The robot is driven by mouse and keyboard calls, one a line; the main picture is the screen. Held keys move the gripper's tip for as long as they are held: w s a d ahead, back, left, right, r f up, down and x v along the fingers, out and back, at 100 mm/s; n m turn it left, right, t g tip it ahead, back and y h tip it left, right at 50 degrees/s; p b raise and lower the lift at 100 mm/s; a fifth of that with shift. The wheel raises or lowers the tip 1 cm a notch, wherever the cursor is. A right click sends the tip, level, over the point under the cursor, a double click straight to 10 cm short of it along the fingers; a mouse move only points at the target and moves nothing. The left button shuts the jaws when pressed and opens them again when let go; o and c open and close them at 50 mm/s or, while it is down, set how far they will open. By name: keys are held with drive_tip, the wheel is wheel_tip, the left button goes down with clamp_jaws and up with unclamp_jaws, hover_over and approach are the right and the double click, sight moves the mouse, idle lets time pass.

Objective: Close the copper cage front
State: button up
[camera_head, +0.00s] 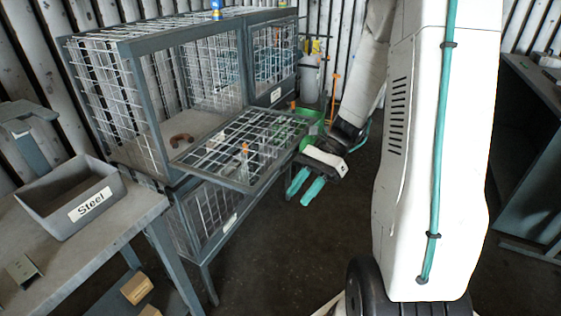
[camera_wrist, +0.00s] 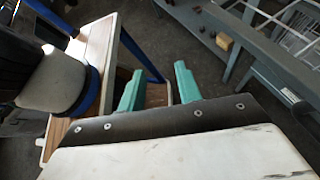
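The wire cage (camera_head: 125,95) on the upper left has a grey frame, and its front panel (camera_head: 215,142) is swung down, standing out roughly level from the lower front edge. A copper-brown curved piece (camera_head: 181,140) lies inside; no copper label is readable. My gripper (camera_head: 305,187) has teal fingers and is just right of the panel's outer end, lower in the picture and apart from it. In the wrist view my gripper (camera_wrist: 158,88) has its fingers apart with nothing between them. A grey frame with mesh (camera_wrist: 272,48) shows at the upper right there.
A closed cage (camera_head: 273,60) adjoins on the right, with another cage (camera_head: 215,215) below. A grey bin marked Steel (camera_head: 75,200) stands on a table at left. A green container (camera_head: 312,122) is behind the panel. Dark floor (camera_head: 290,265) in front is clear.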

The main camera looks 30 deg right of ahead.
sight(283, 161)
drive_tip(key=w+d+f+m+t+y, duration=0.25)
drive_tip(key=w+d+m+t, duration=0.4)
drive_tip(key=m, duration=0.65)
drive_tip(key=w+d+f+m+t+y, duration=0.2)
drive_tip(key=w+d+f+m+t, duration=0.2)
drive_tip(key=w+d+m+t, duration=0.55)
drive_tip(key=w+a+m+g, duration=0.1)
drive_tip(key=w+a+m, duration=0.1)
drive_tip(key=a, duration=0.7)
drive_tip(key=shift+a+r+g, duration=0.2)
drive_tip(key=shift+r+g, duration=0.1)
drive_tip(key=shift+r, duration=0.1)
drive_tip(key=shift+m+h, duration=0.25)
clamp_jaws()
